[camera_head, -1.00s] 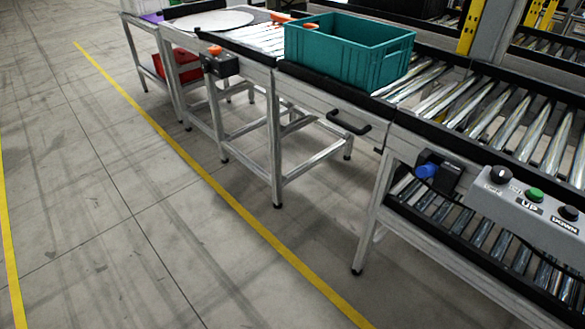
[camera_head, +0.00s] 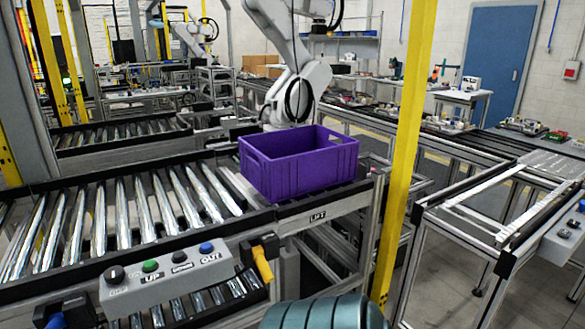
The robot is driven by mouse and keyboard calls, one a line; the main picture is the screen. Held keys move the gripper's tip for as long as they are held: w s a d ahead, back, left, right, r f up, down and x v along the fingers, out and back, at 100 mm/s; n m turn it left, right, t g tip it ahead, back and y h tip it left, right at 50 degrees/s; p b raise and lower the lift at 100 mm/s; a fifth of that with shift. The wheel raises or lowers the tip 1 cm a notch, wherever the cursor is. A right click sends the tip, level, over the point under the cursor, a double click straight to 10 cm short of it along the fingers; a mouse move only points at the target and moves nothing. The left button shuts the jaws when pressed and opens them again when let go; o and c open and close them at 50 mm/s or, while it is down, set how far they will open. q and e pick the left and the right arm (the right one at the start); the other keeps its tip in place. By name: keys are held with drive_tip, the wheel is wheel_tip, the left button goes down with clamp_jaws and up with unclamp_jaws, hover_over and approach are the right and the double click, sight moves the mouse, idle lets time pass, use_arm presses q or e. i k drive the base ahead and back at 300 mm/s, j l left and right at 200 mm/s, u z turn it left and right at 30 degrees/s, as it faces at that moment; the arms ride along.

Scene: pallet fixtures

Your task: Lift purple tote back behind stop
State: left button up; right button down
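No stop can be clearly made out; the tote hides part of the conveyor end. Neither of my grippers shows in the head view. A ribbed teal-grey rounded shape at the bottom edge cannot be identified for certain.
A control box (camera_head: 168,272) with buttons is on the conveyor's front. A yellow post (camera_head: 403,150) stands right of the tote. A white robot arm (camera_head: 297,85) stands behind it. A separate framed table (camera_head: 500,215) is at the right, with open floor between.

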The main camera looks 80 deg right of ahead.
sight(287, 163)
drive_tip(key=z, duration=2.55)
drive_tip(key=i+j+u, duration=0.25)
